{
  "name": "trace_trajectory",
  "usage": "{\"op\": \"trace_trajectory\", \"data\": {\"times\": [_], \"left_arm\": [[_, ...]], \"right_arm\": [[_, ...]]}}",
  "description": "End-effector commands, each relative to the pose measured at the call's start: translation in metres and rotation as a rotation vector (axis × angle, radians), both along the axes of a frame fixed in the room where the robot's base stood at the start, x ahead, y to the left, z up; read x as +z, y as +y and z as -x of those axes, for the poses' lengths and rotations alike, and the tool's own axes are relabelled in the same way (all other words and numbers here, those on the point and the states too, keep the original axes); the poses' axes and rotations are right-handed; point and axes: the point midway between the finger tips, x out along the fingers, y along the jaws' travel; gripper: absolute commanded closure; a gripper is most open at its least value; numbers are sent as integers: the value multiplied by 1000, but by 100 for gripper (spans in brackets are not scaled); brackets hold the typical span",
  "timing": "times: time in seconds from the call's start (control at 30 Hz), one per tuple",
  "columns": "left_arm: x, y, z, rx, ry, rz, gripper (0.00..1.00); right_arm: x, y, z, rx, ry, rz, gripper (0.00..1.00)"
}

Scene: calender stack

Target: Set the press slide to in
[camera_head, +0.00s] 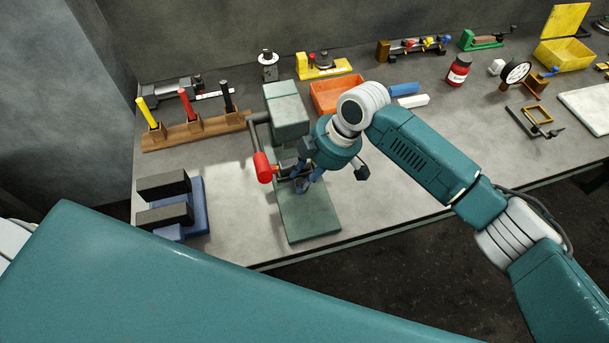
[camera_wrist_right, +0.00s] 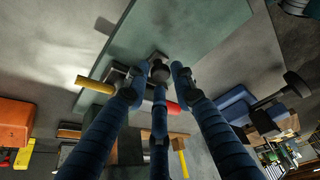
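The press (camera_head: 287,108) has a grey-green head, a flat green base plate (camera_head: 310,217) and a lever with a red grip (camera_head: 263,167) on its left. My right gripper (camera_head: 303,182) points down at the front of the press, just right of the red grip and over the base plate. In the right wrist view its blue fingers (camera_wrist_right: 156,80) are spread, with small metal parts of the press (camera_wrist_right: 157,58) just beyond the tips. A yellow bar (camera_wrist_right: 95,85) shows left of the fingers. The slide is largely hidden by the gripper, and its position is unclear. My left gripper is out of view.
A hammer rack (camera_head: 195,132) and a blue stand with dark blocks (camera_head: 192,210) are left of the press. An orange bin (camera_head: 333,94) is behind my right wrist. A red jar (camera_head: 458,72) and a dial gauge (camera_head: 515,73) stand right. The table's front right is clear.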

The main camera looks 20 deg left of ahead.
Motion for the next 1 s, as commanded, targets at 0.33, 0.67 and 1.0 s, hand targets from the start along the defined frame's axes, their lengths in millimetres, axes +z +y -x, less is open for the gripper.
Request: {"op": "trace_trajectory", "data": {"times": [0.33, 0.67, 1.0], "left_arm": [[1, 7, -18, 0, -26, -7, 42], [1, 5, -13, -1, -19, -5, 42], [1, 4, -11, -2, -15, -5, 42]], "right_arm": [[1, -1, 0, 0, -1, 0, 62], [48, -19, -6, -1, -4, -1, 62], [102, -40, -9, 0, -2, 0, 62]]}}
